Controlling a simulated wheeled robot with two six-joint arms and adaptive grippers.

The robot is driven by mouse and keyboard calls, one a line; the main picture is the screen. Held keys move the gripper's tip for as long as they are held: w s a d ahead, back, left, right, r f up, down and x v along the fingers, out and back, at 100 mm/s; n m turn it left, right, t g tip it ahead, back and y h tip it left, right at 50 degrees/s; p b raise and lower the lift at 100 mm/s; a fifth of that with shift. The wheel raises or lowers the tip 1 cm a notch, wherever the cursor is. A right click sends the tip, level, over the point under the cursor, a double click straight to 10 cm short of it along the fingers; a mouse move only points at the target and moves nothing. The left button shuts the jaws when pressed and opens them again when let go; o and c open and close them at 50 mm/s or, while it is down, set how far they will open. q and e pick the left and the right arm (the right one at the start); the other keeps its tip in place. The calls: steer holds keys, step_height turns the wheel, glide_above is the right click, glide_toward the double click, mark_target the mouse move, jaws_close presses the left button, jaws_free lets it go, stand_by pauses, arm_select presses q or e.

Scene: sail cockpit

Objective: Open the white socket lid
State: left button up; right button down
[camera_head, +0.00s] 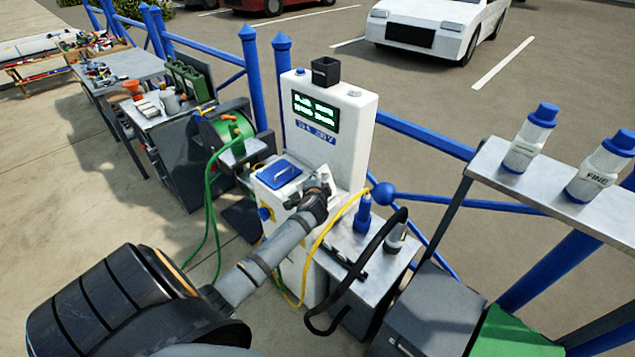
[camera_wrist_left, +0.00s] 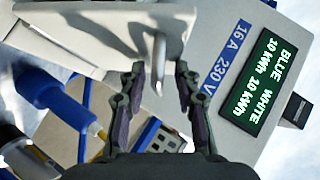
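The white pedestal (camera_head: 337,112) has a lit display. On its lower front part, a blue socket lid (camera_head: 280,173) with a handle lies on the top face. The white socket lid (camera_wrist_left: 95,25) shows large in the left wrist view, with a pale handle (camera_wrist_left: 158,62) standing out from it. My left gripper (camera_head: 320,186) is beside the blue lid and hides most of the white lid in the head view. In the wrist view its two fingers (camera_wrist_left: 158,85) are apart, with the handle end between them; contact is unclear. The white lid's tilt cannot be told. My right gripper is not in view.
A green cable reel (camera_head: 232,130) stands left of the pedestal. Blue railings run behind. Two bottles stand on a shelf (camera_head: 560,190) at the right.

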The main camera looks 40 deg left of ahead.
arm_select(q)
steer(key=v, duration=1.1)
steer(key=shift+s+d, duration=0.3)
steer(key=shift+s+r, duration=0.1)
steer(key=shift+r, duration=0.1)
